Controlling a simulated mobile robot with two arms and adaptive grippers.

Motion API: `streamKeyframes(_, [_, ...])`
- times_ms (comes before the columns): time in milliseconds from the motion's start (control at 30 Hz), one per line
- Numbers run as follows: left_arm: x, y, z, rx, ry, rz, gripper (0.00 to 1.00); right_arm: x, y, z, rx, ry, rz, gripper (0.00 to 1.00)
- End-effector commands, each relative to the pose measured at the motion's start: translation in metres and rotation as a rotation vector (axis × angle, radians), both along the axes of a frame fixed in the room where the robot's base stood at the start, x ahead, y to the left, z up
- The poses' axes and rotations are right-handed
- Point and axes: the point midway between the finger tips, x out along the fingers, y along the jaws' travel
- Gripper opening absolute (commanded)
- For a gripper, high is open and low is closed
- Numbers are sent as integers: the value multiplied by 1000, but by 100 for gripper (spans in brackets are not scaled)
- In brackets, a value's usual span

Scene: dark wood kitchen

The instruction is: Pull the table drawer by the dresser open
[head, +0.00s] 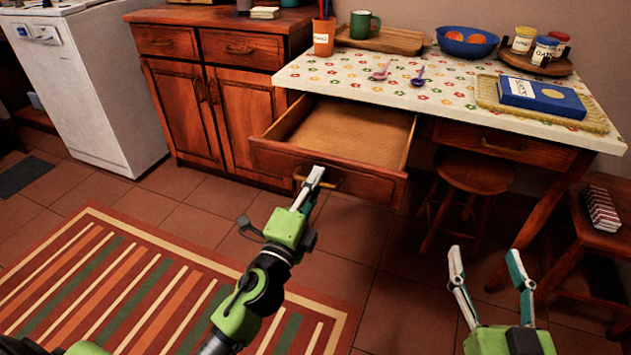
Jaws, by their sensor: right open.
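The table drawer (350,140) nearer the dresser is pulled well out from under the tabletop, and its bare wooden inside shows empty. My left gripper (314,177) is at the front of this drawer, with its fingers close together on the drawer handle (333,183). The fingers hide part of the handle. My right gripper (488,268) is open and empty, in front of the table and low at the right. The dresser (213,80) stands left of the table (395,100), with its drawers and doors shut.
A second table drawer (493,142) is shut. Stools (478,172) stand under and beside the table. On top are a blue bowl (466,42), a blue book (542,96), spoons and jars. A striped rug (140,290) covers the floor at left.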

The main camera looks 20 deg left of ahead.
Motion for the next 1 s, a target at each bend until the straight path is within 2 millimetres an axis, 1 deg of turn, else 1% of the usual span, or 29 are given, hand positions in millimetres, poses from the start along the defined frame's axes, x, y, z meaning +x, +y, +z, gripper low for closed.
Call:
streamKeyframes(167, [-3, 0, 0, -1, 0, 0, 13, 0, 0, -3, -5, 5, 2, 58])
streamKeyframes(267, [-11, 0, -3, -1, 2, 0, 13, 0, 0, -2, -4, 3, 2, 58])
streamKeyframes(367, [-26, 1, -6, -3, 4, 1, 13, 0, 0, -2, -3, 2, 2, 58])
streamKeyframes(600, [-72, 3, -15, -6, 6, 5, 13, 0, 0, -1, -2, 2, 1, 58])
streamKeyframes(700, [-88, 4, -17, -7, 4, 5, 13, 0, 0, -1, -1, 1, 1, 58])
streamKeyframes(833, [-103, 4, -20, -6, 4, 3, 13, 0, 0, -1, 0, 1, 1, 58])
streamKeyframes(1000, [-115, 4, -22, -2, 2, 2, 13, 0, 0, -1, 0, 1, 1, 58])
